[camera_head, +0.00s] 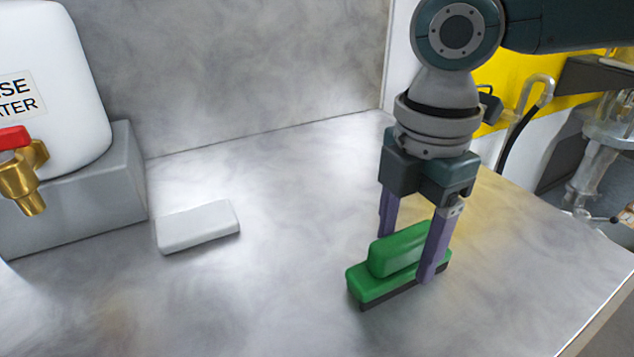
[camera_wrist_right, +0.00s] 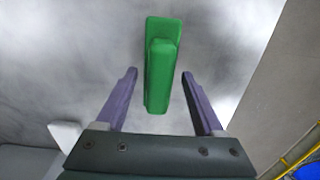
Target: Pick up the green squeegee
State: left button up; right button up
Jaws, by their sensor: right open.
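The green squeegee (camera_head: 400,254) lies on the grey worktop, right of the middle in the head view. It has a green body with a raised green grip and a dark strip along its bottom edge. My right gripper (camera_head: 408,250) points down over it, with one purple finger on each side. In the right wrist view, the squeegee (camera_wrist_right: 162,70) extends between and beyond the two open fingers (camera_wrist_right: 160,90), with a gap on both sides. My left gripper is in neither view.
A white block (camera_head: 198,227) lies on the worktop to the left. A white water container (camera_head: 50,90) with a brass tap (camera_head: 24,180) stands on a grey stand (camera_head: 90,195). The worktop's right edge (camera_head: 600,320) is near. The worktop between block and squeegee is clear.

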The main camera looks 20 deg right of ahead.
jog(key=shift+c, duration=0.2)
grip_shut()
dwell(0.4)
